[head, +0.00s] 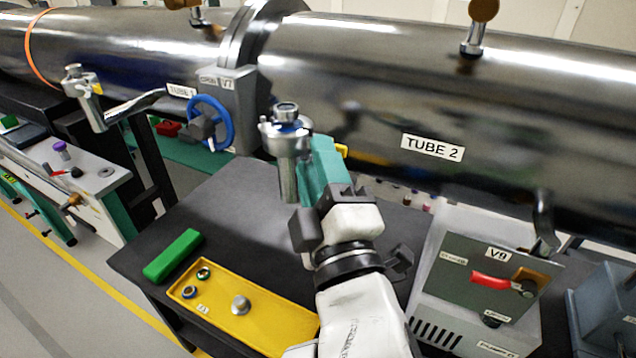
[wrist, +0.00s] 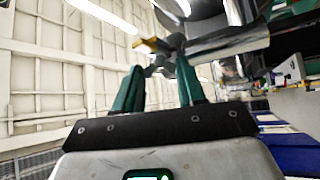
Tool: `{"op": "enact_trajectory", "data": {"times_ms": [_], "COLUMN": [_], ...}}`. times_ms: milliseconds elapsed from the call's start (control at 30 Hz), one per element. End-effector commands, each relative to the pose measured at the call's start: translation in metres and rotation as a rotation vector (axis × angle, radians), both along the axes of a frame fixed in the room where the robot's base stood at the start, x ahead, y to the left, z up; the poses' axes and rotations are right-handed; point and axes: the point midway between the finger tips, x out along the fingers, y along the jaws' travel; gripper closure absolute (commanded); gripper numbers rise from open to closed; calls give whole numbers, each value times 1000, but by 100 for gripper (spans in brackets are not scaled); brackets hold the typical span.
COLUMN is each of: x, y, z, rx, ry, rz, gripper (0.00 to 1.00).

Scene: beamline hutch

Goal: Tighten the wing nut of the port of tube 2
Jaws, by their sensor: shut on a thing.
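The port of tube 2 (head: 287,145) is a steel upright fitting with a round top flange, in front of the tube marked TUBE 2 (head: 432,147). My gripper (head: 322,160) has teal fingers and reaches up to the right side of this port. A small yellow part, which looks like the wing nut (head: 342,150), sticks out past the fingers. In the wrist view, the yellow part (wrist: 148,46) shows at the fingertips of my gripper (wrist: 162,68), beside the steel port pipe (wrist: 235,42). The gripper is shut on the wing nut; the fingers hide much of it in the head view.
The dark table (head: 225,215) below holds a green block (head: 173,256) and a yellow tray (head: 270,312). A grey V9 box (head: 490,285) stands at the right. A blue handwheel (head: 226,122) is left of the port. Tube 1's port (head: 85,95) is farther left.

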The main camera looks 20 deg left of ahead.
Motion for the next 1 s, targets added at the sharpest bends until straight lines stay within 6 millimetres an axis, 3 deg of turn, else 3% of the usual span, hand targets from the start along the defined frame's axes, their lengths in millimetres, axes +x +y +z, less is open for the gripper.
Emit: {"op": "enact_trajectory", "data": {"times_ms": [433, 467, 500, 700, 1000], "x": [0, 0, 0, 0, -2], "y": [0, 0, 0, 0, -1], "z": [-2, -2, -2, -1, -2], "rx": [19, 19, 18, 19, 19], "ry": [1, 1, 0, -1, -2], "rz": [0, 0, 0, 0, 0], "gripper": [91, 57, 54, 34, 34]}}
